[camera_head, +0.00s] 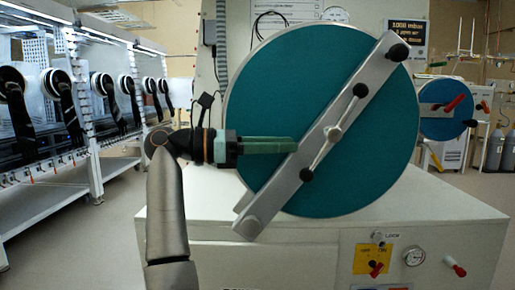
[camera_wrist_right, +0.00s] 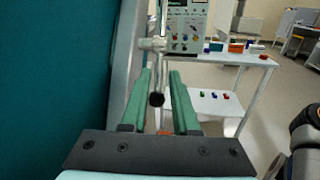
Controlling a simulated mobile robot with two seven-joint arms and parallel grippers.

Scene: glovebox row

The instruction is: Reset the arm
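The task names no object besides the arm. My right gripper (camera_head: 296,145) reaches in from the left, level, its green fingers pointing right in front of a large teal round door (camera_head: 245,100). The fingertips overlap the edge of the door's slanted grey bar (camera_head: 350,105). In the right wrist view the right gripper (camera_wrist_right: 160,72) is open, with a gap between its two green fingers. A thin rod with a black knob (camera_wrist_right: 156,99) appears in that gap; I cannot tell whether the fingers touch it. My left gripper is not in view.
Gloveboxes (camera_head: 70,110) line the left. A smaller blue door (camera_head: 440,118) stands at right. A white cart (camera_wrist_right: 250,62) shows in the wrist view. Floor at left is clear.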

